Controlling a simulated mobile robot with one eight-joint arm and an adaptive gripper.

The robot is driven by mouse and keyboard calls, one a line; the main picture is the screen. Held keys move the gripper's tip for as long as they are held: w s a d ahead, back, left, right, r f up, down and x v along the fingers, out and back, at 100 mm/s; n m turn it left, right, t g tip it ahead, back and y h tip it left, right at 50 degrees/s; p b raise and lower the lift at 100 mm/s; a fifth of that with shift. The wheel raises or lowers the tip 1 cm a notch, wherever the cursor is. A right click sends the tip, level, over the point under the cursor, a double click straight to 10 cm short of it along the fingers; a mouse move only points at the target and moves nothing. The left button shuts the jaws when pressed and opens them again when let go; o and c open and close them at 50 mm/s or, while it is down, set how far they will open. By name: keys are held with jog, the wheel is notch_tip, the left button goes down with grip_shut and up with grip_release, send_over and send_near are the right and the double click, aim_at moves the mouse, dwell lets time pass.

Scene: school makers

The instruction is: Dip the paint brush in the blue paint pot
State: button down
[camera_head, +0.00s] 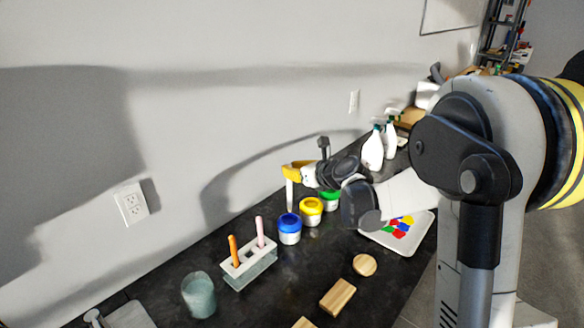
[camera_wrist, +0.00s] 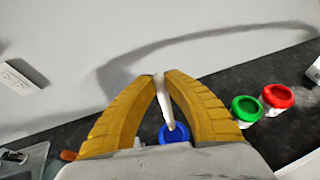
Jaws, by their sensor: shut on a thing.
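My gripper (camera_head: 291,170) is above the blue paint pot (camera_head: 289,230), with its yellow fingers shut on a white paint brush (camera_head: 290,195). The brush points down. In the wrist view the brush (camera_wrist: 163,100) runs between the fingers (camera_wrist: 160,76), and its lower end overlaps the blue pot (camera_wrist: 174,134). I cannot tell whether the tip is inside the pot or just above it. The yellow pot (camera_head: 311,212) and green pot (camera_head: 330,198) stand in a row behind the blue one. The wrist view also shows a red pot (camera_wrist: 278,96).
A white rack (camera_head: 249,263) holds an orange brush (camera_head: 234,251) and a pink brush (camera_head: 260,231). A cup (camera_head: 198,295) stands in front. Wooden blocks (camera_head: 338,297) lie on the dark table, and a tray (camera_head: 424,222) with coloured blobs is at right. The wall is close behind.

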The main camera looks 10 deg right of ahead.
aim_at(291, 193)
jog(key=shift+f+b, duration=3.5)
jog(key=shift+f, duration=1.25)
jog(key=shift+r, duration=0.15)
